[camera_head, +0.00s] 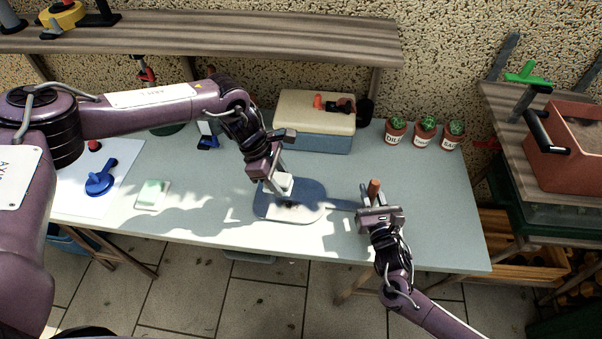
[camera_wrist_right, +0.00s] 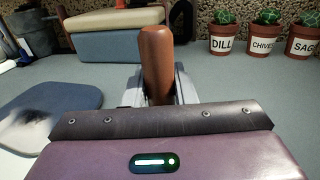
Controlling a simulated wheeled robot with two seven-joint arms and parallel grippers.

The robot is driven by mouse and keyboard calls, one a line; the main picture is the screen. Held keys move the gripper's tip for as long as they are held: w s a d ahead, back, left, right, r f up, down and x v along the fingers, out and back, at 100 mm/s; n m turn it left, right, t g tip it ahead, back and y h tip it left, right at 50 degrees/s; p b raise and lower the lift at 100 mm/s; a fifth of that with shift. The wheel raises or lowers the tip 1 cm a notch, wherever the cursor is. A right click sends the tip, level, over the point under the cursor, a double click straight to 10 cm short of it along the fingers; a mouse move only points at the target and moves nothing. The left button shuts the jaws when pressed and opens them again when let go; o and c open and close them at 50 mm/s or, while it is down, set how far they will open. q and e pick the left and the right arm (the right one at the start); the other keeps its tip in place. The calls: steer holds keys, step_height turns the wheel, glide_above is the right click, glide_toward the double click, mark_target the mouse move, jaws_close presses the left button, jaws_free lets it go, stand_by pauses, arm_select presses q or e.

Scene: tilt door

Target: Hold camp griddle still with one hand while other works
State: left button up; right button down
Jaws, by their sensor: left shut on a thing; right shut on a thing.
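The camp griddle (camera_head: 312,192) is a flat blue-grey plate lying on the table, with a thin handle running right. It also shows in the right wrist view (camera_wrist_right: 70,93), at the left. My right gripper (camera_head: 376,207) is shut on its brown grip (camera_head: 374,188), which stands out between the fingers in the right wrist view (camera_wrist_right: 156,60). My left gripper (camera_head: 276,174) is shut on a small white block (camera_head: 279,184) above or on the griddle's left part; contact is unclear. The griddle surface has dark and pale patches, partly shadow.
A pale green-and-white block (camera_head: 152,195) and a blue tool (camera_head: 101,182) lie at the left. A cool box (camera_head: 315,125) stands behind the griddle. Three labelled cactus pots (camera_head: 424,133) stand back right. The table (camera_head: 420,235) is clear right of my right gripper.

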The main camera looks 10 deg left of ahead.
arm_select(q)
steer(key=shift+s+a, duration=0.4)
steer(key=shift+a, duration=0.2)
arm_select(e)
steer(key=shift+f, duration=0.1)
arm_select(q)
steer(key=shift+f, duration=0.2)
glide_above(280, 206)
steer(key=shift+w+a+f, duration=0.1)
steer(key=shift+a+f, duration=0.15)
steer(key=shift+f, duration=1.2)
steer(key=shift+a+f, duration=0.2)
steer(key=shift+f, duration=1.2)
steer(key=shift+x, duration=1)
steer(key=shift+c, duration=0.3)
steer(key=shift+d, duration=0.5)
steer(key=shift+c, duration=0.3)
steer(key=shift+d+f, duration=0.2)
steer(key=shift+d, duration=2.5)
steer(key=shift+a, duration=3.75)
steer(key=shift+d+r, duration=0.15)
steer(key=shift+r, duration=4.1)
